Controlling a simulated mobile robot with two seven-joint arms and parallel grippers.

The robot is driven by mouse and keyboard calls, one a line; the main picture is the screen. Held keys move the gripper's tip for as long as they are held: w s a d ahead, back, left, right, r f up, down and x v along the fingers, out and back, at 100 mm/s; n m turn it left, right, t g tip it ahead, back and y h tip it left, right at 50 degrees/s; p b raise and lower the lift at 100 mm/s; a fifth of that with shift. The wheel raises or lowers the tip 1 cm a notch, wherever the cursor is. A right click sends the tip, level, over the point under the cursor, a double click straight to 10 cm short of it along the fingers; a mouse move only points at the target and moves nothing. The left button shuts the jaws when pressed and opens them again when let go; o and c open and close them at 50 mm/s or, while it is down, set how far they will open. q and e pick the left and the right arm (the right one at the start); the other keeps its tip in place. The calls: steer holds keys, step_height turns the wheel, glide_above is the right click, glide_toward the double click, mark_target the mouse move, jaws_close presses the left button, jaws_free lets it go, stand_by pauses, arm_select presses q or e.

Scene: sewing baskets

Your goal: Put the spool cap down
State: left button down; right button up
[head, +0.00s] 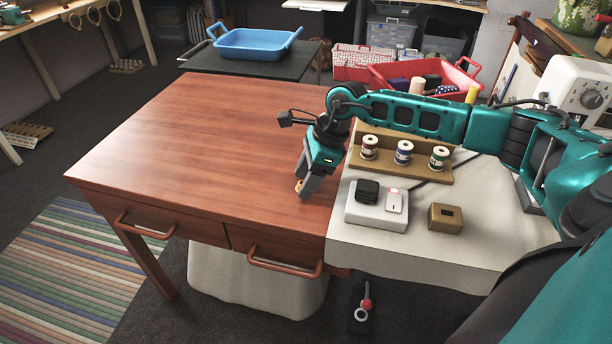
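My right gripper (303,188) reaches in from the right, over the front right part of the brown wooden table (190,130). Its fingers point down and look shut on a small tan piece, which I take for the spool cap (299,184). The fingers hide much of the cap. It is low, close to the tabletop; I cannot tell whether it touches the wood. My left gripper is not in view.
Right of the gripper, a wooden rack (385,167) holds three thread spools. In front are a white box (375,217) and a brown block (445,217) on a pale cloth. Behind are a blue tray (255,42) and a red tray (460,80). The table's left is clear.

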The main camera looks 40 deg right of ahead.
steer(key=shift+r, duration=0.15)
steer(key=p+v, duration=0.1)
steer(key=v, duration=1.1)
steer(key=s+a+m+t+y, duration=0.1)
steer(key=a+m+t+y, duration=0.2)
steer(key=a+m+y, duration=0.7)
steer(key=s+a+m+t+y, duration=0.1)
steer(key=a+m+t+y, duration=0.2)
steer(key=a, duration=1.3)
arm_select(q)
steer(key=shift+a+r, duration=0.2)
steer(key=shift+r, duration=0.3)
arm_select(e)
steer(key=s+d+f+m+t+h, duration=0.1)
steer(key=s+f+m+h, duration=0.3)
steer(key=m, duration=0.7)
steer(key=s+d+f+m+t+h, duration=0.1)
steer(key=s+d+f+m+h, duration=0.2)
steer(key=f+m, duration=0.6)
steer(key=s+d+f+m+h, duration=0.2)
steer(key=s+f+m+h, duration=0.3)
steer(key=m, duration=0.8)
steer(key=shift+f+t+h, duration=0.4)
steer(key=shift+f+h, duration=0.55)
steer(key=shift+h, duration=0.15)
